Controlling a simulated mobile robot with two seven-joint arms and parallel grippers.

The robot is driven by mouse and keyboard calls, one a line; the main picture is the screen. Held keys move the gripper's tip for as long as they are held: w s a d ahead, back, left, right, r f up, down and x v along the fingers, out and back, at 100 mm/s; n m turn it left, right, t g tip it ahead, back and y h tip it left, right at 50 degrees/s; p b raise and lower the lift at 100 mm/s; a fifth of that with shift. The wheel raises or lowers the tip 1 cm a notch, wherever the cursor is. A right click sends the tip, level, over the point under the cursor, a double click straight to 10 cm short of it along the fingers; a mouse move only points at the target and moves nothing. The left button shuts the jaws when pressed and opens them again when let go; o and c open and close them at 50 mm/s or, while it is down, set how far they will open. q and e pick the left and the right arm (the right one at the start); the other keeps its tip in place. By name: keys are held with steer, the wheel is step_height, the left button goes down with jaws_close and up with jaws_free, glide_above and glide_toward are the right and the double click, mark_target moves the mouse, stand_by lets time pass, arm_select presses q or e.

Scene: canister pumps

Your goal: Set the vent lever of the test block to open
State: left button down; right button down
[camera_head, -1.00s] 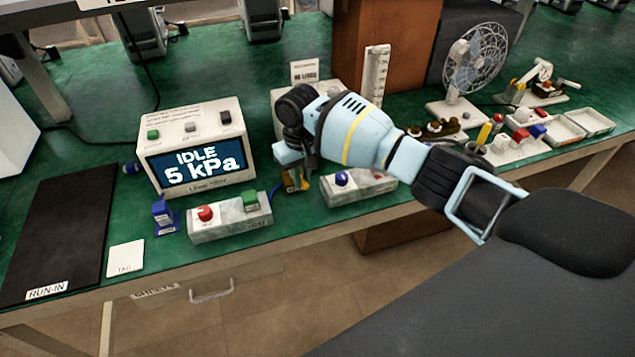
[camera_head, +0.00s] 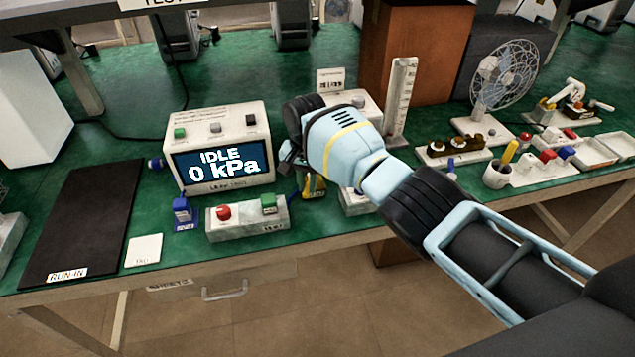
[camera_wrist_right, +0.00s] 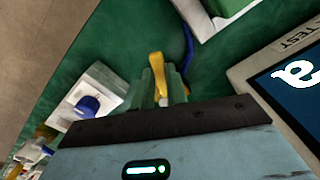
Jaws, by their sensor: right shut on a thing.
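The test block appears to be a small green block (camera_wrist_right: 174,84) with a yellow lever (camera_wrist_right: 157,72), seen in the right wrist view; a blue hose runs beside it. In the head view a yellow part of it (camera_head: 314,187) shows just below my right gripper (camera_head: 290,162). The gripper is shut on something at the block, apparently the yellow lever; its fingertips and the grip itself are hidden. The display unit (camera_head: 220,161) to the left reads "IDLE 0 kPa". My left gripper is not in view.
A box with red and green buttons (camera_head: 246,222) stands left of the block. Another box with a blue knob (camera_wrist_right: 95,92) stands close on the other side. A black mat (camera_head: 82,220), fan (camera_head: 505,75) and parts trays (camera_head: 603,147) lie farther out.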

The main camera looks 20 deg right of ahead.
mark_target(306, 187)
steer(key=shift+w+a+m, duration=0.1)
steer(key=shift+m, duration=0.2)
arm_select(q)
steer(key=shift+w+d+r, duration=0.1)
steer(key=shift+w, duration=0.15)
arm_select(e)
steer(key=c, duration=1.4)
jaws_free()
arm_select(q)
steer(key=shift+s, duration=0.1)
